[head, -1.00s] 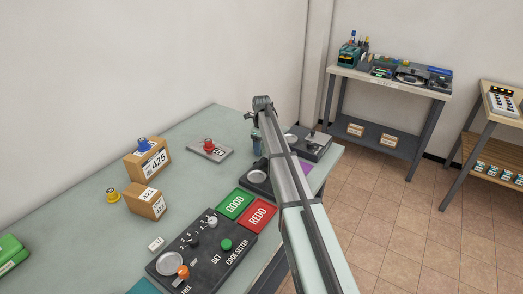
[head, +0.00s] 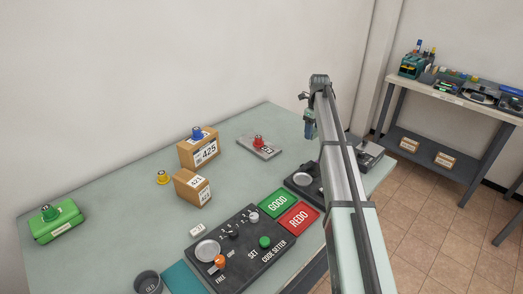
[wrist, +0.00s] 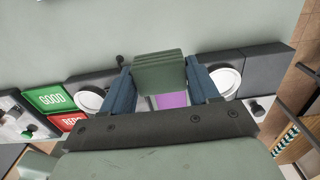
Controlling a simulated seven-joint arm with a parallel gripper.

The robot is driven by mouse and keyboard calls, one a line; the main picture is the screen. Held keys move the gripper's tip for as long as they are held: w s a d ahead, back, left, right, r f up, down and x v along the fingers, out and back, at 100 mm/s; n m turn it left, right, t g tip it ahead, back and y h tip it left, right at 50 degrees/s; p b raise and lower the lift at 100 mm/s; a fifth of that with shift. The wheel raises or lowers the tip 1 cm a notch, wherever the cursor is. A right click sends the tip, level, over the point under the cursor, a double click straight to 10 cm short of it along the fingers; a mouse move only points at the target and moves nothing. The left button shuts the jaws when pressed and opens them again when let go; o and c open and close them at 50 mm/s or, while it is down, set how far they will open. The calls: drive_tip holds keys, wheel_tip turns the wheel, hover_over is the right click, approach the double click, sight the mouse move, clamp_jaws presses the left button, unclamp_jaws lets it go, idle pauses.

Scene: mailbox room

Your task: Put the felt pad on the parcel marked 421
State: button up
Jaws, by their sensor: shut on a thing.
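My gripper (wrist: 165,88) is shut on a grey-green block with ridges, which I take for the felt pad (wrist: 159,75), held between its blue fingers. In the head view my gripper (head: 310,126) hangs above the far right part of the table; what it holds is hard to make out there. The small brown parcel (head: 184,190), whose label seems to read 421, stands on the table well to the left of my gripper. Its top carries a white label and no object. A larger parcel marked 425 (head: 190,156) stands behind it, with a blue knobbed piece (head: 197,133) on top.
A yellow knobbed piece (head: 162,178) stands left of the small parcel. A grey plate with a red knob (head: 259,145) lies right of the 425 parcel. The code setter panel (head: 240,256) and the GOOD (head: 276,204) and REDO (head: 299,218) pads fill the front. A green case (head: 56,222) is far left.

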drive_tip(key=a, duration=0.6)
drive_tip(key=a+r+n, duration=0.1)
drive_tip(key=a, duration=0.5)
drive_tip(key=s+a+r+n, duration=0.1)
drive_tip(key=a, duration=0.5)
drive_tip(key=shift+s+r, duration=0.1)
drive_tip(key=shift+r, duration=0.15)
drive_tip(key=s+a+r+n, duration=0.1)
drive_tip(key=s+a, duration=0.1)
drive_tip(key=a, duration=0.3)
drive_tip(key=s+a+r, duration=0.1)
drive_tip(key=s+a, duration=0.1)
drive_tip(key=a, duration=0.4)
drive_tip(key=s+a+r+n, duration=0.1)
drive_tip(key=s+a, duration=0.1)
drive_tip(key=a, duration=0.3)
drive_tip(key=shift+s+a+r+n, duration=0.15)
drive_tip(key=shift+r+n, duration=0.1)
drive_tip(key=shift+n, duration=0.05)
drive_tip(key=shift+c, duration=0.6)
wheel_tip(320, 180, up, 4)
drive_tip(key=n+t, duration=0.1)
drive_tip(key=n, duration=0.3)
hover_over(190, 178)
drive_tip(key=shift+s+f, duration=0.15)
drive_tip(key=shift+f, duration=4.7)
drive_tip(key=shift+f, duration=0.1)
drive_tip(key=o, duration=1.1)
